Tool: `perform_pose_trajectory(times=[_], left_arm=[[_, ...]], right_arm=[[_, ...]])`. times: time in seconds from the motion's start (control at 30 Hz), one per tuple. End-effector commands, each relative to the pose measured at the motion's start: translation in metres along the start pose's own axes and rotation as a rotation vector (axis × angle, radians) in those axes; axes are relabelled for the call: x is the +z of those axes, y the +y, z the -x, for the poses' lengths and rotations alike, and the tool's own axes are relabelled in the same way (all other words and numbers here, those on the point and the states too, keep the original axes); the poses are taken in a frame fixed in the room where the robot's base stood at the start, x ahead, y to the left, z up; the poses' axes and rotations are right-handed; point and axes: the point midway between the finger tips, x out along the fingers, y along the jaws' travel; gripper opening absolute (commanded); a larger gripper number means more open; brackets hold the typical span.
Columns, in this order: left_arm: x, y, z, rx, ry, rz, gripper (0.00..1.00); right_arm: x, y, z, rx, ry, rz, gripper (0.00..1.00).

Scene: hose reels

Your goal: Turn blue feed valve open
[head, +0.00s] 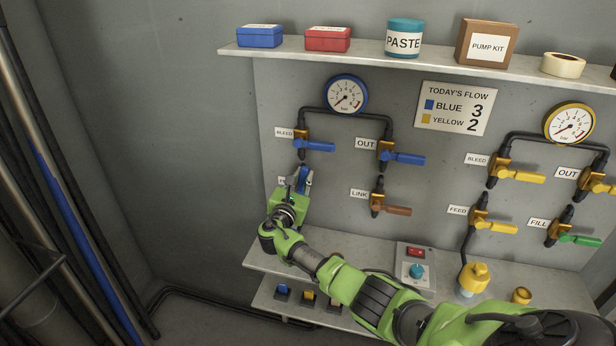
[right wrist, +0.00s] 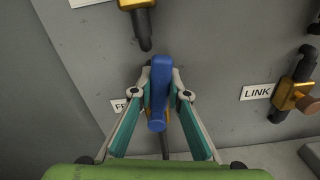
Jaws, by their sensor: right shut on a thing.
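The blue feed valve handle (right wrist: 158,92) sits between the two fingers of my right gripper in the right wrist view. There it runs up and down in the picture and sticks out toward the camera. My right gripper (head: 303,178) is shut on it at the grey wall panel, below the blue bleed valve. In the right wrist view my gripper (right wrist: 160,85) has a finger on each side of the handle. The feed label (right wrist: 121,106) is partly covered by a finger. The valve body is mostly hidden. My left gripper is not in view.
The blue bleed valve handle (head: 319,147) and blue out valve handle (head: 408,159) point right. The link valve (head: 391,209) is to the right. A blue-rimmed gauge (head: 346,94) hangs above. A lower shelf (head: 345,250) lies beneath my right arm.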

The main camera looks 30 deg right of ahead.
Motion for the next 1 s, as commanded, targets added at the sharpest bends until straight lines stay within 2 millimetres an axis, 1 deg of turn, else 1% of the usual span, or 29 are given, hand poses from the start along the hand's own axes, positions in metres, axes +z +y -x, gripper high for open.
perform_pose_trajectory(times=[0.2, 0.4, 0.97, 1.0], left_arm=[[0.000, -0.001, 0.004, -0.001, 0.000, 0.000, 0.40], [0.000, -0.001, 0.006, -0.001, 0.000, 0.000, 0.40], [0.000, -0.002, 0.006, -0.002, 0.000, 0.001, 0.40], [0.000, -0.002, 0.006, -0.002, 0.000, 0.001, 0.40]], right_arm=[[-0.001, 0.009, 0.000, 0.000, 0.000, 0.128, 0.00], [-0.002, 0.013, 0.001, 0.000, 0.001, 0.194, 0.00], [-0.003, 0.014, 0.000, 0.001, 0.001, 0.223, 0.00], [-0.003, 0.014, 0.001, 0.001, 0.001, 0.223, 0.23]])
